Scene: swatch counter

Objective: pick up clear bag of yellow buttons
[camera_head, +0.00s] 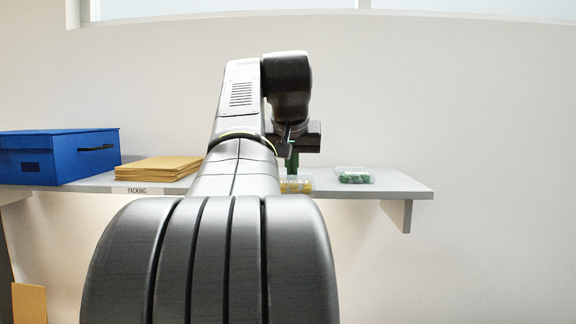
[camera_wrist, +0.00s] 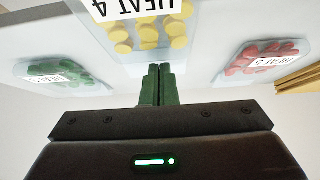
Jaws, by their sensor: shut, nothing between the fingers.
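The clear bag of yellow buttons (camera_wrist: 151,33) lies on the shelf at the top middle of the wrist view, with a white label reading "HEAT 4". In the head view, part of this bag (camera_head: 296,184) shows beside my arm, which hides the rest. My gripper (camera_wrist: 160,68) has its green fingers together with nothing between them. In the wrist view the fingertips are just below the bag's near edge; I cannot tell whether they touch it. In the head view my gripper (camera_head: 292,168) points down over the bag's place.
A clear bag of green buttons (camera_head: 354,176) lies to the right on the shelf (camera_head: 400,184). A bag of red buttons (camera_wrist: 262,58) shows in the wrist view. Yellow envelopes (camera_head: 158,168) and a blue box (camera_head: 58,156) stand left. The shelf's right end is bare.

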